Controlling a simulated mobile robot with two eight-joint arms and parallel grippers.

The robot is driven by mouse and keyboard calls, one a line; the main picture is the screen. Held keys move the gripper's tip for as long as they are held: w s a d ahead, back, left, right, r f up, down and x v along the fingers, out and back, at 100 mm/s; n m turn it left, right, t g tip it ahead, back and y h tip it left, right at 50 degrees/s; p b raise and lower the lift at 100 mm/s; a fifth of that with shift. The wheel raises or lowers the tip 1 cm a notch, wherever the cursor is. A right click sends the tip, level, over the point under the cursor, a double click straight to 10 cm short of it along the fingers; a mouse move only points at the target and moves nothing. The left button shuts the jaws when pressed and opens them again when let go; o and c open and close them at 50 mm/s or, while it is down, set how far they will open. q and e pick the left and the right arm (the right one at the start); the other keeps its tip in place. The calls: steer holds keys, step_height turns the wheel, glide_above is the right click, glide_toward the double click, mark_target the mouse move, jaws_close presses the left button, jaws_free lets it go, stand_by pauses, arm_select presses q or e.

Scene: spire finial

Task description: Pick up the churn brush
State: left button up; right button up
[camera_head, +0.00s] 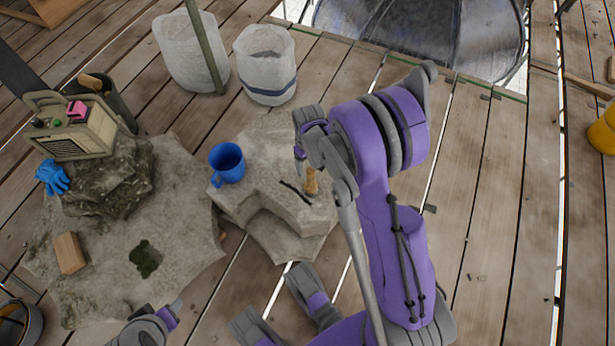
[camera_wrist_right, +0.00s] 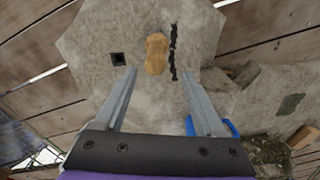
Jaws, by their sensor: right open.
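A small tan, rounded piece, which I take for the churn brush (camera_head: 311,181), is on the pale stone block (camera_head: 262,187). In the right wrist view the brush (camera_wrist_right: 155,53) appears ahead of the fingertips, between their lines. My right gripper (camera_head: 300,152) is above the block by the brush; in its own wrist view (camera_wrist_right: 157,75) the fingers are wide apart with nothing between them. The right arm hides part of the block in the head view. A grey and purple part of my left arm (camera_head: 150,328) shows at the bottom edge; its fingers are not clear.
A thin dark strip (camera_wrist_right: 173,52) lies close beside the brush. A blue mug (camera_head: 227,163) stands on the same block. A square dark hole (camera_wrist_right: 118,59) is in the stone. White buckets (camera_head: 267,65) stand behind. A mossy rock (camera_head: 100,190) with a radio-like box (camera_head: 85,140) is left.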

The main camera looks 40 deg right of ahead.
mark_target(309, 170)
step_height(309, 170, down, 4)
steer(key=shift+s+f+b, duration=0.1)
steer(key=shift+b, duration=0.5)
steer(key=f, duration=0.2)
steer(key=f+b, duration=0.1)
steer(key=f, duration=0.1)
steer(key=f+b, duration=0.1)
steer(key=shift+d+f, duration=0.4)
steer(key=shift+s, duration=0.1)
steer(key=shift+r, duration=0.1)
steer(key=shift+c, duration=0.2)
jaws_close()
